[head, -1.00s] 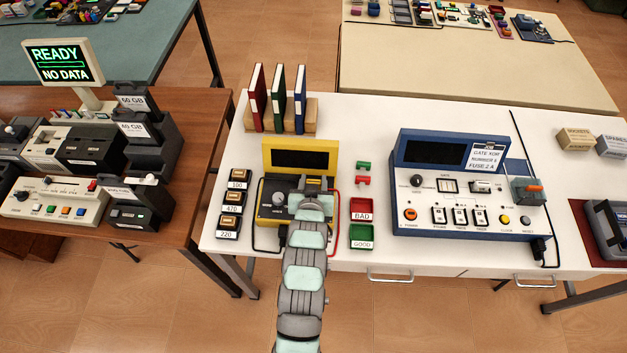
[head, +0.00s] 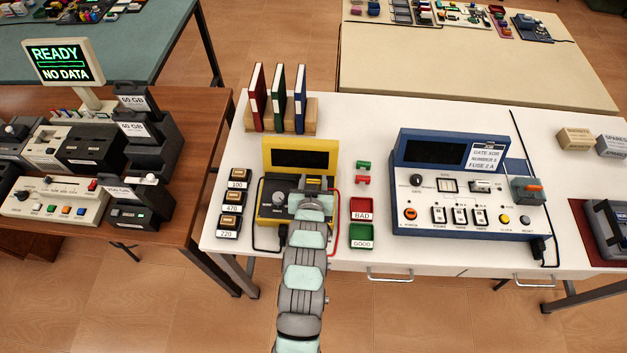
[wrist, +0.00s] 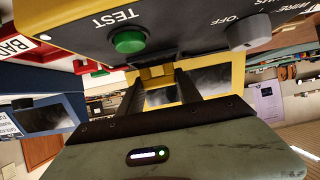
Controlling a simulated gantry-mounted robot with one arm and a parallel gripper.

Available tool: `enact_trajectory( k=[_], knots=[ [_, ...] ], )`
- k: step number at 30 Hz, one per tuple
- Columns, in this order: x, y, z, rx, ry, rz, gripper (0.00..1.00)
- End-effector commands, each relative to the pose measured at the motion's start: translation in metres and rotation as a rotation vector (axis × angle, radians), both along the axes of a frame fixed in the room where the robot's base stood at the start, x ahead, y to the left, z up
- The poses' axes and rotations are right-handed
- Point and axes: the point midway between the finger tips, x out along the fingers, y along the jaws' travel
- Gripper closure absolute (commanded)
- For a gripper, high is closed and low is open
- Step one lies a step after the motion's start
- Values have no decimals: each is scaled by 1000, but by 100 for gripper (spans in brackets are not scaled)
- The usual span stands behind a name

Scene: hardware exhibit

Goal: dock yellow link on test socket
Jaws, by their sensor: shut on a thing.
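The yellow tester (head: 299,146) stands on the white table, with a dark display and a grey knob (head: 279,199) on its front panel. My gripper (head: 314,186) is over the right part of this panel, and my arm covers much of it. In the wrist view the two dark fingers (wrist: 165,84) are shut on a small yellow link (wrist: 157,73), close to the tester's panel beside the green TEST button (wrist: 129,41). The test socket is hidden behind the link and fingers. I cannot tell whether the link touches it.
A green link (head: 364,165) and a red link (head: 362,180) lie right of the tester. Below them are a red BAD tray (head: 361,216) and a green GOOD tray (head: 361,243). Several labelled blocks stand left. A blue gate tester (head: 466,225) stands further right.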

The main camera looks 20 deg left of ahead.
Motion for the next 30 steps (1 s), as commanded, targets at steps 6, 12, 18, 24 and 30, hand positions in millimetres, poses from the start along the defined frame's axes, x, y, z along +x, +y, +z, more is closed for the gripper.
enact_trajectory(
  k=[6, 12, 18, 24, 30],
  knots=[
    [0, 0, -5, 0, 1, 0, 97],
    [0, 0, -9, 0, 1, 0, 97],
    [0, 0, -8, 0, 1, 0, 50],
    [-3, -1, -6, 0, -1, 0, 50],
    [-14, -5, 4, 1, -3, 0, 50]
  ],
)
